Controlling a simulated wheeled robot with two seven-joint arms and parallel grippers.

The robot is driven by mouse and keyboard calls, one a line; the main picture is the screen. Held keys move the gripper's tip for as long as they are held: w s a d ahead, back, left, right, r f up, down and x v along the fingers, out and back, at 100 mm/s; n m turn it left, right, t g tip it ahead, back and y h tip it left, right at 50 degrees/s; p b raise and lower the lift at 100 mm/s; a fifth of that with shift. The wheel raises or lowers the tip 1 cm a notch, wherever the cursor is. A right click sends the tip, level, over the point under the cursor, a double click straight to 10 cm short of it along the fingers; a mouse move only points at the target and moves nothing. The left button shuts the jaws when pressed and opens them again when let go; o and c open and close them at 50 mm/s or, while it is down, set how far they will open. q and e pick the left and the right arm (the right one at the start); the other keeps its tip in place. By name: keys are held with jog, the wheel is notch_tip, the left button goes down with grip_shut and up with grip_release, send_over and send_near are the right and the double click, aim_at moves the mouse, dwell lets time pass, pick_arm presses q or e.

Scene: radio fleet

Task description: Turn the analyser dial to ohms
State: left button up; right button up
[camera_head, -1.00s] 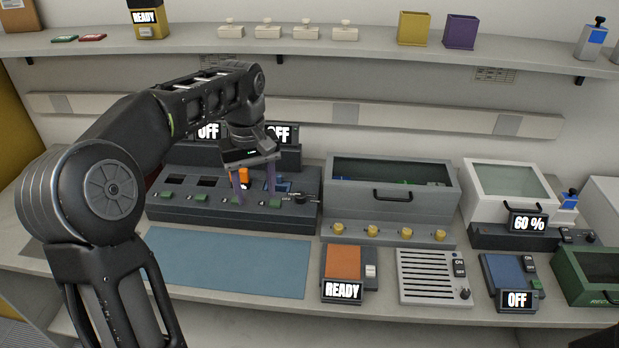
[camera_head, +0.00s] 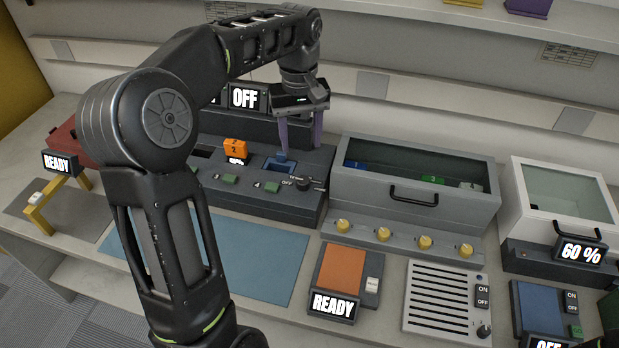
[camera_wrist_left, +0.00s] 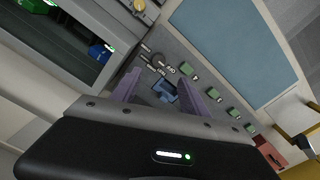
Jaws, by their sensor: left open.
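The analyser (camera_head: 262,200) is a dark grey bench unit with slots, green buttons and an OFF display (camera_head: 249,97) behind it. Its small black dial (camera_head: 303,184) sits at the right end, with lettering around it; the dial also shows in the left wrist view (camera_wrist_left: 157,61). My left gripper (camera_head: 299,150) is open with purple fingers pointing down, above the analyser's right-hand slot and behind the dial. A blue piece (camera_wrist_left: 165,90) shows between the fingers in the left wrist view, apparently in that slot. I see no contact with the dial. My right gripper is not in view.
An orange block (camera_head: 235,150) stands in the neighbouring slot. A grey glass-fronted case (camera_head: 410,215) with yellow knobs stands close to the right of the dial. A blue mat (camera_head: 260,258) lies clear in front. My left arm hides the analyser's left part.

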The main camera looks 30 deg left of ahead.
pick_arm(q)
jog(key=b, duration=0.4)
send_over(303, 180)
notch_tip(303, 180, down, 5)
jog(key=shift+r, duration=0.1)
jog(key=shift+r, duration=0.1)
jog(key=shift+f+p, duration=0.5)
jog(key=shift+f, duration=3.45)
jog(key=shift+c, duration=0.3)
grip_shut()
